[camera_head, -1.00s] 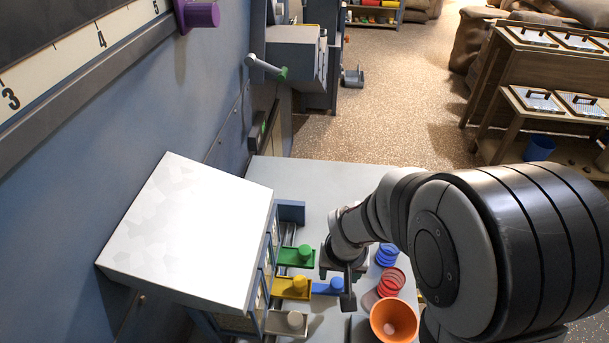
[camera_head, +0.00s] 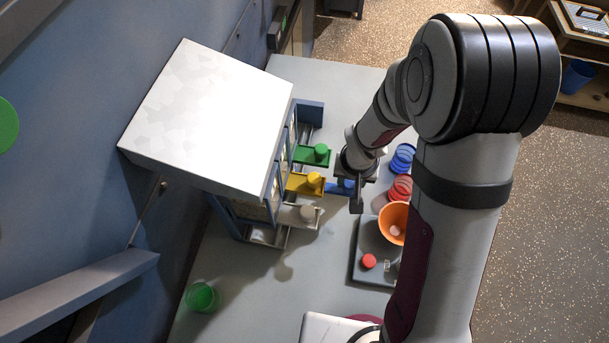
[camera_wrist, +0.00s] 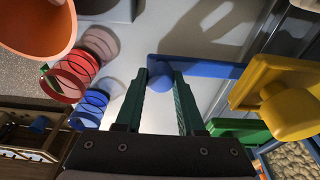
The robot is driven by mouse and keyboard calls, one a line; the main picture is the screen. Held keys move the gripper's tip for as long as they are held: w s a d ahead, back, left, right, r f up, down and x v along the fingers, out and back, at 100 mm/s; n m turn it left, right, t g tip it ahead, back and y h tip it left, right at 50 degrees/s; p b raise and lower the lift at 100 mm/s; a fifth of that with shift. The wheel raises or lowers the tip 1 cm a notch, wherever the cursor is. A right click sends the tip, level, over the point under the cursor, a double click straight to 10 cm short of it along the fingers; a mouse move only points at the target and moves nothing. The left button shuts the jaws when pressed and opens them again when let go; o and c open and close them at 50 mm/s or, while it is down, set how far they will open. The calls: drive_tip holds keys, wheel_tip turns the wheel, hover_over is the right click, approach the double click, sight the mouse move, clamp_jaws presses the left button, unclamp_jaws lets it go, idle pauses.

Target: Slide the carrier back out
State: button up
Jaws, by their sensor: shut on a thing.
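In the wrist view, the blue carrier (camera_wrist: 200,66) lies just past the fingertips of my gripper (camera_wrist: 166,74). The gripper is shut on its blue knob (camera_wrist: 161,69), which shows between the tips. The yellow carrier (camera_wrist: 290,75) and the green carrier (camera_wrist: 240,130) are close by on the right.
A grey carrier (camera_head: 298,217) is in the same row. A green cup (camera_head: 201,297) stands at the front left.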

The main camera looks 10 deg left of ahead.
drive_tip(key=shift+w, duration=5.7)
drive_tip(key=shift+s, duration=0.1)
drive_tip(key=o, duration=1)
drive_tip(key=shift+c, duration=0.2)
wheel_tip(320, 180, up, 12)
drive_tip(key=s, duration=0.1)
drive_tip(key=shift+s, duration=0.2)
